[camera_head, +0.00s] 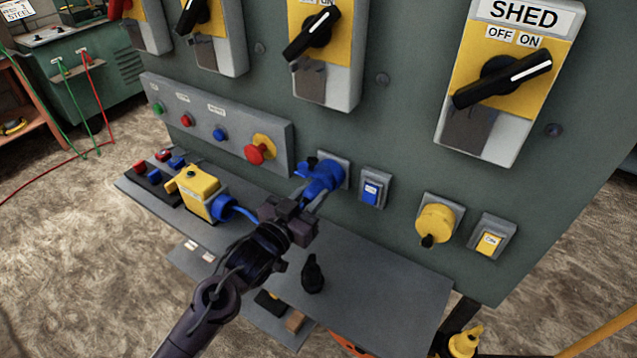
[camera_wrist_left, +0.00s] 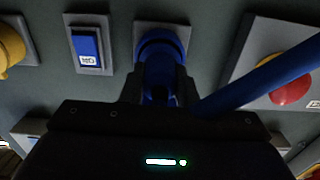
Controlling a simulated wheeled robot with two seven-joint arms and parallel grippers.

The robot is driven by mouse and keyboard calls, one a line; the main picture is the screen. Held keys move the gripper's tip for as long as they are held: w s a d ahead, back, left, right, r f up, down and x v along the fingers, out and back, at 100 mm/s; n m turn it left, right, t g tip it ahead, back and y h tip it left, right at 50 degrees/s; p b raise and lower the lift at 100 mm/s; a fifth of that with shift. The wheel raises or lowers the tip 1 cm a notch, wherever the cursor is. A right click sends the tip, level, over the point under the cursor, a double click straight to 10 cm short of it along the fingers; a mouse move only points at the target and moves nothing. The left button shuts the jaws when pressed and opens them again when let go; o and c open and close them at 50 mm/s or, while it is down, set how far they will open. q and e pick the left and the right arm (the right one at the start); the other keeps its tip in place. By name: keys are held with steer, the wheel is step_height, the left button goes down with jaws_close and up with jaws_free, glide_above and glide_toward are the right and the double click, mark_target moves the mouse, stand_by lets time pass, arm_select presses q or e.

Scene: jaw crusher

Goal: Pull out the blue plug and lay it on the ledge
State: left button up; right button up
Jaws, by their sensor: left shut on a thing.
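The blue plug (camera_head: 319,177) sits at its wall socket in the panel, left of the blue switch (camera_head: 371,190). My left gripper (camera_head: 308,197) is shut on the blue plug, its fingers around the plug's body. In the left wrist view the blue plug (camera_wrist_left: 160,75) points into the round blue socket (camera_wrist_left: 161,42), and the gripper body hides its lower part. A blue cable (camera_head: 243,212) runs from the plug side toward a yellow box. The grey ledge (camera_head: 375,275) lies below the panel, with bare surface to the right of my gripper. My right gripper is not in view.
A black knob-like object (camera_head: 313,274) stands on the ledge. The yellow box (camera_head: 196,188) and several small coloured pieces are on the ledge's left part. A yellow socket (camera_head: 434,224) and yellow switch (camera_head: 488,243) are to the right. A red mushroom button (camera_head: 256,154) projects left of the plug.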

mark_target(307, 200)
arm_select(q)
steer(key=shift+p+v, duration=1.25)
steer(key=shift+v, duration=1.2)
steer(key=shift+r, duration=0.1)
